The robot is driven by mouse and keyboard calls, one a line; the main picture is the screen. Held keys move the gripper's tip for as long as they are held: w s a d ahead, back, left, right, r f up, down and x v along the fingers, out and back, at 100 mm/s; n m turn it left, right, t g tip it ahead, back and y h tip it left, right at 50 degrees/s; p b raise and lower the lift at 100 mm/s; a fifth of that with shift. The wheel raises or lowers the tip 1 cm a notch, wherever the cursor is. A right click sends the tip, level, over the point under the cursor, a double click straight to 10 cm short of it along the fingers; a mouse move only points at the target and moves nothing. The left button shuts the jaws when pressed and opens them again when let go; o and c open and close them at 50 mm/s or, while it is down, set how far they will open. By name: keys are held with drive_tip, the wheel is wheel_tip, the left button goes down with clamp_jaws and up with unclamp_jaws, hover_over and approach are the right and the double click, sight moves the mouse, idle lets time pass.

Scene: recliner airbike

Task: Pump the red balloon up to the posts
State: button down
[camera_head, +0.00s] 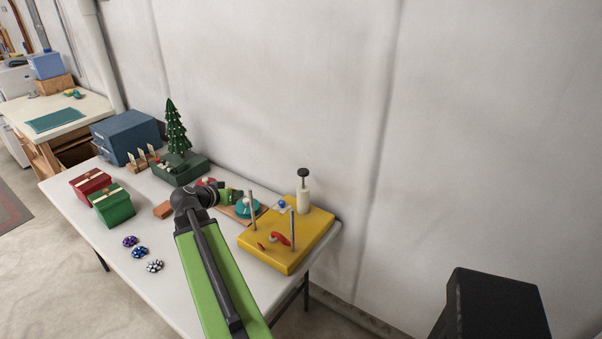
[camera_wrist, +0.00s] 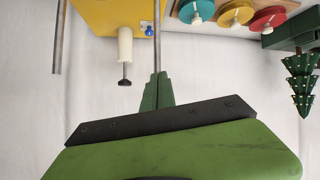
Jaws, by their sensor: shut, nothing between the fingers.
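The yellow base (camera_head: 322,228) sits at the right end of the table. A limp, flat-looking red balloon (camera_head: 280,239) lies on it between two upright grey posts, one left (camera_head: 252,208) and one right (camera_head: 292,228). The pump (camera_head: 303,198), a white cylinder with a black knob on a raised rod, stands at the base's back corner. It shows upside down in the wrist view (camera_wrist: 125,47), beside a small blue knob (camera_wrist: 149,30). My gripper (camera_head: 238,196) is shut and empty, left of the base and apart from the pump. It also shows in the wrist view (camera_wrist: 160,76).
A wooden board with coloured discs (camera_wrist: 236,13) lies just left of the base. A small tree (camera_head: 176,128) on a green box, a blue cabinet (camera_head: 127,137), and red (camera_head: 90,184) and green (camera_head: 113,206) boxes stand farther left. The wall is close behind the pump.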

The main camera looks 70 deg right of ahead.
drive_tip(key=s+d+r+m+g+h, duration=0.2)
drive_tip(key=s+d+r, duration=0.4)
drive_tip(key=s+d, duration=0.6)
drive_tip(key=shift+s+m+g+h, duration=0.3)
drive_tip(key=shift+m+g+h, duration=0.15)
drive_tip(key=shift+m, duration=0.65)
drive_tip(key=shift+d, duration=0.15)
drive_tip(key=b, duration=0.3)
hover_over(303, 173)
wheel_tip(303, 173, down, 2)
drive_tip(key=f, duration=0.1)
drive_tip(key=shift+w+a+f+b, duration=0.2)
drive_tip(key=shift+f+b, duration=0.65)
drive_tip(key=shift+b, duration=0.1)
drive_tip(key=shift+w+a+f+b, duration=0.15)
drive_tip(key=shift+f+b, duration=0.7)
drive_tip(key=shift+b, duration=0.1)
